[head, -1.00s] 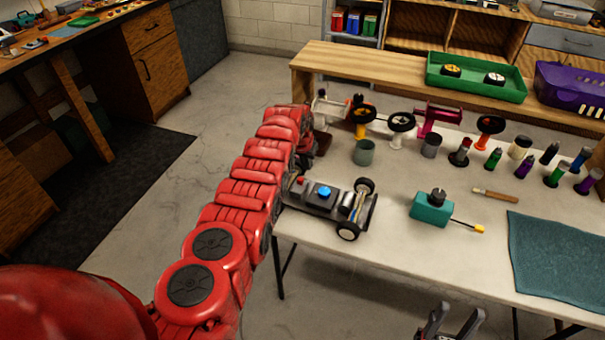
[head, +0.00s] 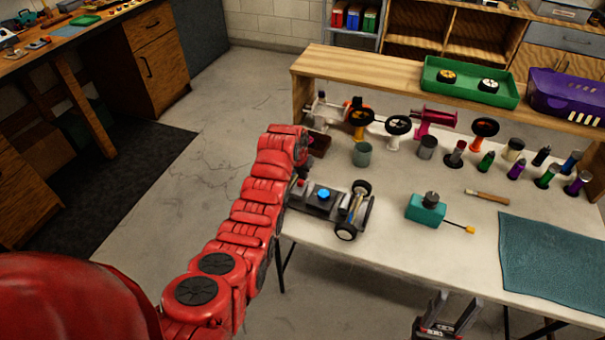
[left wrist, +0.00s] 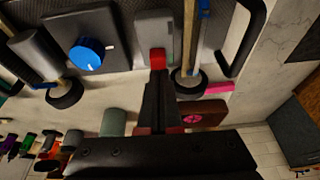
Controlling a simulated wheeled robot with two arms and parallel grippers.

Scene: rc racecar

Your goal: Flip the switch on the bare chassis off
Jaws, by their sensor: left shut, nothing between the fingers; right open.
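The bare chassis (head: 335,208) lies on the white table with a blue knob (head: 323,194) on top and black wheels at its right end. In the left wrist view the blue knob (left wrist: 86,55) sits on a dark block, and a red switch (left wrist: 158,59) stands on a grey plate beside it. My left gripper (left wrist: 158,75) is shut and empty, its tips right at the red switch; whether they touch it I cannot tell. In the head view it is mostly hidden by my arm. My right gripper (head: 447,312) is open and empty at the bottom, before the table.
A teal block with a black knob (head: 427,211) and a brush (head: 486,196) lie right of the chassis. A grey cup (head: 361,154) and several bottles stand behind. A teal cloth (head: 555,263) covers the right front. A wooden shelf (head: 400,75) edges the back.

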